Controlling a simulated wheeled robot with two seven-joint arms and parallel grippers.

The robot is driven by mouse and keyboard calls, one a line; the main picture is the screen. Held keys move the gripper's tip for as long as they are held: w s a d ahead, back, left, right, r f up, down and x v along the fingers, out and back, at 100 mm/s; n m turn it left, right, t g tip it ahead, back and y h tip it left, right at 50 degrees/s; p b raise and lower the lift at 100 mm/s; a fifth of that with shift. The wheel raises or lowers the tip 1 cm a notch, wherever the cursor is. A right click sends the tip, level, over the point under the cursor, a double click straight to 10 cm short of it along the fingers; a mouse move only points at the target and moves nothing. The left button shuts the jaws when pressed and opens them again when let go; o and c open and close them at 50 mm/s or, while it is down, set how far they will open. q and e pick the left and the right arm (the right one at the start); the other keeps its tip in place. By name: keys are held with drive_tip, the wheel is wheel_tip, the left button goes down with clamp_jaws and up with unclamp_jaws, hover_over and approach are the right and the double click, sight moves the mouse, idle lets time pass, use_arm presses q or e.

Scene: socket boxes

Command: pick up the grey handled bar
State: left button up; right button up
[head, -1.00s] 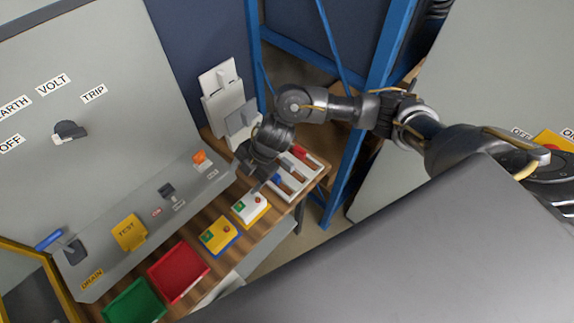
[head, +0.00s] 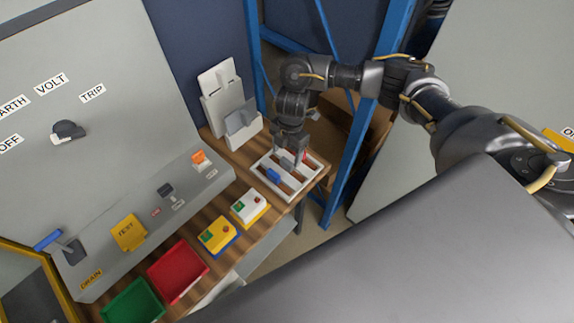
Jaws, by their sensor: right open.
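A white rack (head: 262,165) with slots lies on the wooden bench. A blue handle (head: 273,175) sits in its left part, and a red handle (head: 305,155) shows at its right, partly behind my gripper. The grey handled bar lies between them, mostly hidden by my right gripper; I cannot make out its outline clearly. My right gripper (head: 290,158) points down over the middle of the rack, open, with its fingers around or just above the grey handle. Whether they touch it I cannot tell. My left gripper is not in view.
A white holder with upright plates (head: 242,130) stands behind the rack. White-and-yellow (head: 249,207) and yellow-and-blue (head: 218,237) button boxes, a red bin (head: 178,270) and a green bin (head: 134,302) line the bench. A blue frame post (head: 352,150) rises at the right.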

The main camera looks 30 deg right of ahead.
sight(287, 161)
drive_tip(key=shift+f+p, duration=0.4)
drive_tip(key=shift+f, duration=2.3)
drive_tip(key=shift+a, duration=0.1)
drive_tip(key=c, duration=1)
drive_tip(key=shift+r, duration=0.15)
